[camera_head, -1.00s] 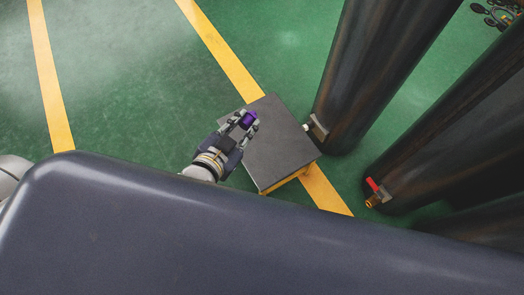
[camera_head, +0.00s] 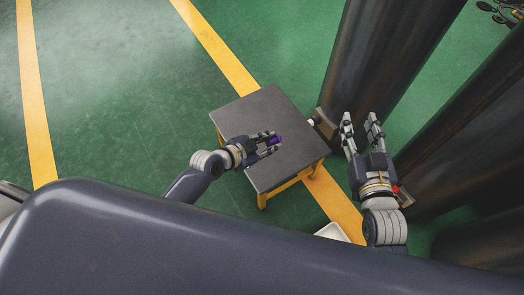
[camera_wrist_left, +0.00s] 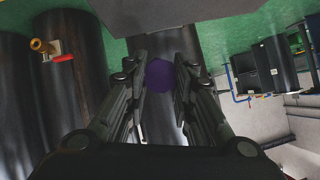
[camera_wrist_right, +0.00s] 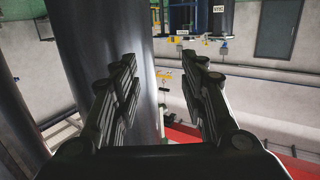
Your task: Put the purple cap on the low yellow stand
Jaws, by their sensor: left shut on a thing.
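The purple cap (camera_head: 274,140) is held between the fingers of my left gripper (camera_head: 270,145), over the dark top of the low yellow stand (camera_head: 258,106). How high the cap is above the top I cannot tell. In the left wrist view the purple cap (camera_wrist_left: 159,75) shows between the two fingers. The stand has a dark square top and yellow legs. My right gripper (camera_head: 361,132) is open and empty, right of the stand, in front of the dark cylinders. In the right wrist view its fingers (camera_wrist_right: 160,80) are apart with nothing between them.
Large dark cylinders (camera_head: 373,60) stand close behind and right of the stand. One has a brass and red valve, partly hidden by my right arm. A yellow floor line (camera_head: 215,45) runs under the stand. The green floor (camera_head: 110,90) to the left is clear.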

